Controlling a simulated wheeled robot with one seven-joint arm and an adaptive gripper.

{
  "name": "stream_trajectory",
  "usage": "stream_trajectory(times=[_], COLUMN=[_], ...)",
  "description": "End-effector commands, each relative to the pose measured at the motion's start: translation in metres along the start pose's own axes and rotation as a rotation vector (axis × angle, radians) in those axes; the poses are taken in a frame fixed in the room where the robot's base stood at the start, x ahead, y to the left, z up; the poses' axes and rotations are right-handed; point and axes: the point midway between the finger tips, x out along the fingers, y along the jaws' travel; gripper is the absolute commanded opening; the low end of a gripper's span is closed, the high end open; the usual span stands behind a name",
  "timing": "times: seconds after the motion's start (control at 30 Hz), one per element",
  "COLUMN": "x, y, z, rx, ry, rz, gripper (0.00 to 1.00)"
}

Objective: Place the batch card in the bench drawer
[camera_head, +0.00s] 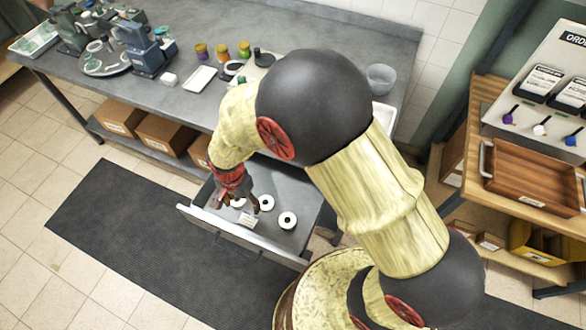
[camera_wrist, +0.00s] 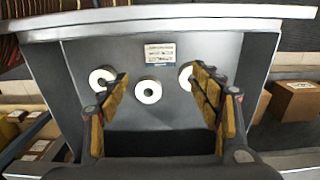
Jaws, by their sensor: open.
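The bench drawer (camera_head: 301,203) is pulled out below the grey bench, and its inside shows in the wrist view (camera_wrist: 215,49). A small white card with printed lines and a dark lower band, the batch card (camera_wrist: 159,53), lies flat on the drawer floor near the front panel. It also shows in the head view (camera_head: 248,220). My gripper (camera_head: 240,200) is over the drawer, pointing down.
White rolls (camera_wrist: 148,91) lie in the drawer; one is partly behind a finger. The bench (camera_head: 300,30) holds jars, a white tray (camera_head: 199,78) and a glass bowl (camera_head: 381,79). Cardboard boxes (camera_head: 166,132) sit below. A wooden tray (camera_head: 530,172) stands on the right shelf.

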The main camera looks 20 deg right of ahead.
Motion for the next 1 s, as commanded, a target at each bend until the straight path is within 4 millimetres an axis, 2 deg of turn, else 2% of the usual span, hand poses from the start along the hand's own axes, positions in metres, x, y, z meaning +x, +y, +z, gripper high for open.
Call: stream_trajectory(times=[0.07, 0.13, 0.17, 0.27, 0.3, 0.4, 0.5, 0.6, 0.7, 0.8, 0.9, 1.0], x=[-0.014, -0.038, -0.053, -0.113, -0.138, -0.196, -0.245, -0.285, -0.312, -0.327, -0.335, -0.338], y=[-0.001, 0.002, 0.004, 0.021, 0.032, 0.065, 0.104, 0.146, 0.183, 0.212, 0.229, 0.237], z=[-0.006, -0.017, -0.022, -0.045, -0.053, -0.067, -0.073, -0.071, -0.064, -0.055, -0.048, -0.045], rx=[-0.012, -0.042, -0.061, -0.143, -0.182, -0.283, -0.382, -0.479, -0.566, -0.634, -0.681, -0.704], ry=[0.006, 0.017, 0.025, 0.063, 0.083, 0.142, 0.211, 0.288, 0.359, 0.415, 0.451, 0.468], rz=[-0.015, -0.039, -0.053, -0.105, -0.124, -0.165, -0.194, -0.209, -0.207, -0.197, -0.185, -0.179], gripper=[0.64, 0.64, 0.64, 0.64, 0.64, 0.64, 0.64, 0.64, 0.64, 0.64, 0.64, 0.64])
